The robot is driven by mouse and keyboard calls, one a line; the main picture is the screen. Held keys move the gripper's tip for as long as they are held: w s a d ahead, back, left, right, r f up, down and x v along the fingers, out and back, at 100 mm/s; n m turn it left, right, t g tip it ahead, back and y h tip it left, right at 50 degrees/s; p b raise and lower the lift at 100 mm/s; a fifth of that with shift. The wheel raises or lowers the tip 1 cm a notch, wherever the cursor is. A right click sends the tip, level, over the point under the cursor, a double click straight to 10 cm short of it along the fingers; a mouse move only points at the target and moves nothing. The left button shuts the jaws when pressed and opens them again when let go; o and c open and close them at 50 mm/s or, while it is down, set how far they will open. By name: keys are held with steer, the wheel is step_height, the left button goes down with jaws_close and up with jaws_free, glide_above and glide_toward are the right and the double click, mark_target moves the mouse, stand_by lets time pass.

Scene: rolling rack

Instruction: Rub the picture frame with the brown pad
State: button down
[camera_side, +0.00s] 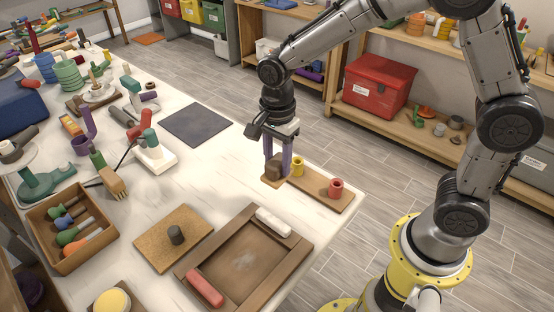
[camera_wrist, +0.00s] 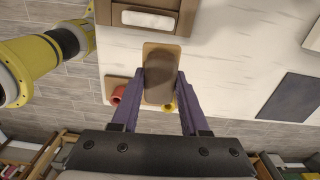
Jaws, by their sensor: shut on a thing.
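The brown pad (camera_side: 273,172) is a dark brown block with a tan underside, at the left end of a small wooden board. In the wrist view the pad (camera_wrist: 160,72) lies between my two purple fingers. My gripper (camera_side: 279,160) points down and is shut on the pad; it also shows in the wrist view (camera_wrist: 158,98). I cannot tell whether the pad touches the board. The picture frame (camera_side: 219,246) lies flat near the table's front edge, with a brown inside and a pale smudge in its middle. Its edge shows at the top of the wrist view (camera_wrist: 150,32).
A yellow cup (camera_side: 297,167) and a red cup (camera_side: 336,187) stand on the wooden board (camera_side: 312,184). A white block (camera_side: 273,222) and a red block (camera_side: 204,288) lie on the picture frame's border. A tan square with a dark knob (camera_side: 175,236) lies left of it.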

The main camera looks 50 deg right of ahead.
steer(key=shift+w+a+r+m, duration=0.15)
steer(key=shift+w+m, duration=0.25)
steer(key=shift+m, duration=0.3)
steer(key=s+a+f+n, duration=0.1)
steer(key=s+a+f, duration=0.1)
steer(key=a, duration=0.8)
steer(key=s+a+f, duration=0.3)
steer(key=a, duration=0.6)
steer(key=shift+w+a+f, duration=0.1)
steer(key=shift+f, duration=1.7)
steer(key=shift+w+a+f, duration=0.1)
steer(key=shift+f, duration=1.7)
steer(key=shift+d+r, duration=0.1)
steer(key=shift+d, duration=0.2)
steer(key=d, duration=0.3)
steer(key=shift+d+f, duration=0.1)
steer(key=shift+f, duration=0.25)
steer(key=shift+d, duration=1.85)
steer(key=shift+a, duration=3.55)
steer(key=shift+a+r, duration=0.2)
steer(key=shift+a, duration=0.05)
step_height(320, 180, up, 8)
steer(key=shift+d+f+n, duration=0.1)
steer(key=shift+n, duration=0.3)
